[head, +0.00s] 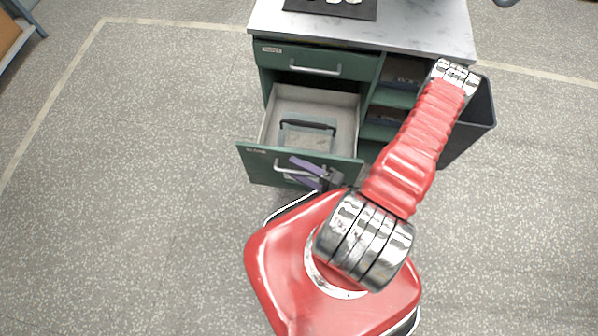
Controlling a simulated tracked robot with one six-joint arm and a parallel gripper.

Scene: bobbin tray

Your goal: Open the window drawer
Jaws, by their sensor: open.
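A green cabinet has two drawers in view. The lower drawer (246,163) is pulled well out, with its pale inside showing. Its label is too small to read, so I cannot tell by name whether it is the window drawer. The upper drawer (279,59) is shut, with a bar handle (316,70) and a small label. My gripper (294,171), with purple fingers, is open at the lower drawer's front, around or right beside its bar handle (283,168). I cannot tell whether the fingers touch the handle.
A clear container with a dark handle (308,124) lies in the lower drawer. Open shelves (394,98) stand right of the drawers, and a dark bin (481,112) stands at the cabinet's right side. A dark mat (300,6) lies on the worktop (420,25). Floor at left is clear.

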